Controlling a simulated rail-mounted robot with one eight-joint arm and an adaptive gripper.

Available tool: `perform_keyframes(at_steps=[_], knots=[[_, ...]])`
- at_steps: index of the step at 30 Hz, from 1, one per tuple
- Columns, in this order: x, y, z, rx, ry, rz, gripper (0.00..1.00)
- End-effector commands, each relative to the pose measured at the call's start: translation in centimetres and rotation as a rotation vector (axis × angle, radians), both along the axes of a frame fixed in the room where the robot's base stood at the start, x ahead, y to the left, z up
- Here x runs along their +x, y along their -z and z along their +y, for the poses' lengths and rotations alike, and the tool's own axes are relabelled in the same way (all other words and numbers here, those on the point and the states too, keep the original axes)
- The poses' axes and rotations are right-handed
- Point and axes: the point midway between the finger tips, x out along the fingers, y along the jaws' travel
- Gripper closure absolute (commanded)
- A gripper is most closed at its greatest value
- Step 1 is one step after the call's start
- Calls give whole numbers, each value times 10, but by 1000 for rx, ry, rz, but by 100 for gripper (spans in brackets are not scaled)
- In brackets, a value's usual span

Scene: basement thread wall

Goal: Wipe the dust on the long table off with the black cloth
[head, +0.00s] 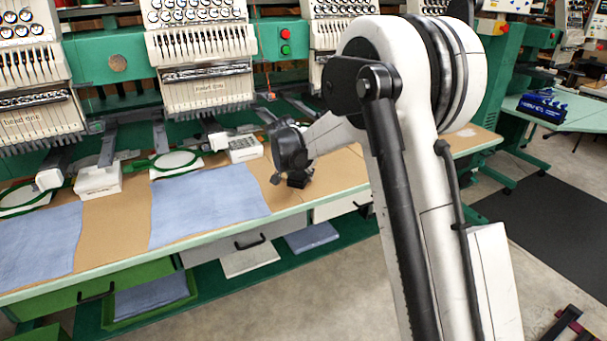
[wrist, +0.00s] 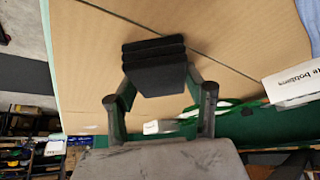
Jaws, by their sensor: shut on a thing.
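The long table (head: 115,225) has a tan top with a pale green front edge and runs across the head view; its tan top (wrist: 85,70) also fills much of the wrist view. My gripper (head: 293,168) is over the table's middle, right of a blue fabric sheet. In the wrist view my gripper (wrist: 158,88) is shut on the black cloth (wrist: 155,65), a small dark folded pad; the cloth (head: 298,180) also shows below the gripper. I cannot tell whether it touches the top. A pale patch that may be dust (head: 466,132) lies right of my arm. My arm hides part of the table.
Blue fabric sheets (head: 205,203) lie on the table to the left. White boxes (head: 245,148) and green hoops (head: 178,161) stand along its back, below embroidery machine heads (head: 200,60). The box labelled bobbins (wrist: 290,82) is at right in the wrist view.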

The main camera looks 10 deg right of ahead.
Motion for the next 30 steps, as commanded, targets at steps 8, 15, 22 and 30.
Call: perform_keyframes(at_steps=[8, 15, 22, 30], knots=[[-1, 0, 2, 3, -1, 2, 81], [-1, -17, 1, 2, -1, 1, 81], [0, -37, 1, 2, -1, 1, 81], [0, -59, 1, 1, -1, 0, 81]])
